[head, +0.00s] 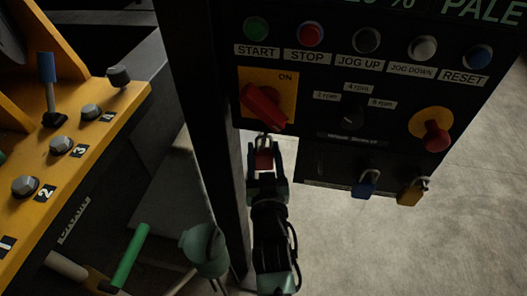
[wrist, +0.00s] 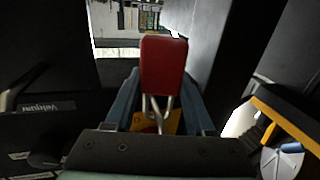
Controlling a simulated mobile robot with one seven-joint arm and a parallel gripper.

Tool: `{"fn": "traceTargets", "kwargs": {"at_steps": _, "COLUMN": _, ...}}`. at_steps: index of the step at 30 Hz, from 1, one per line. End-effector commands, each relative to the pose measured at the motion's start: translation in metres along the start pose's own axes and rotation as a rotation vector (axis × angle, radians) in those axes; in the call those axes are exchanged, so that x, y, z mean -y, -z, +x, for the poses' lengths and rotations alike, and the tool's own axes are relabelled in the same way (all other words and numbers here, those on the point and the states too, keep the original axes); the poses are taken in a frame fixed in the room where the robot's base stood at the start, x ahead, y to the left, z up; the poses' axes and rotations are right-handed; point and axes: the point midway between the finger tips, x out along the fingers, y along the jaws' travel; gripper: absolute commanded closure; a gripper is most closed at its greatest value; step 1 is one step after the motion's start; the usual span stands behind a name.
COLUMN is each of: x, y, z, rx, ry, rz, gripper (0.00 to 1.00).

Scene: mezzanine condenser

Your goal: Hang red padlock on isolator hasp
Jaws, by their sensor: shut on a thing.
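The red padlock (head: 264,159) is between the fingers of my gripper (head: 265,163), which is shut on it just below the isolator. In the wrist view the padlock's red body (wrist: 164,65) sits between the fingers, with its metal shackle (wrist: 158,112) toward a small patch of yellow. The isolator (head: 285,84) is a yellow plate marked ON with a red rotary handle (head: 265,106), on the black control panel. The shackle top is close to the plate's lower edge. The hasp is not clearly visible, and I cannot tell whether the shackle touches or passes through it.
A blue padlock (head: 366,186) and a yellow padlock (head: 408,196) hang at the panel's lower edge. A red emergency stop (head: 436,133) sits to the right. A dark post is close left of my arm. A yellow lever console (head: 75,165) stands left. Floor at right is clear.

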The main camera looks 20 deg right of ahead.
Motion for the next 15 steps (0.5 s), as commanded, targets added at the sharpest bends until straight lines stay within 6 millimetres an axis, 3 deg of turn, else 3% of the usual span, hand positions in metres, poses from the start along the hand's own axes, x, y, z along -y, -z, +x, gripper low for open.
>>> {"fn": "traceTargets", "kwargs": {"at_steps": 14, "x": -0.0002, "y": 0.001, "z": 0.0001, "rx": -0.002, "ry": 0.0, "rz": 0.0, "gripper": 1.0}}
{"fn": "traceTargets", "kwargs": {"at_steps": 15, "x": -0.0002, "y": 0.0011, "z": 0.0001, "rx": -0.002, "ry": 0.0, "rz": 0.0, "gripper": 0.42}}
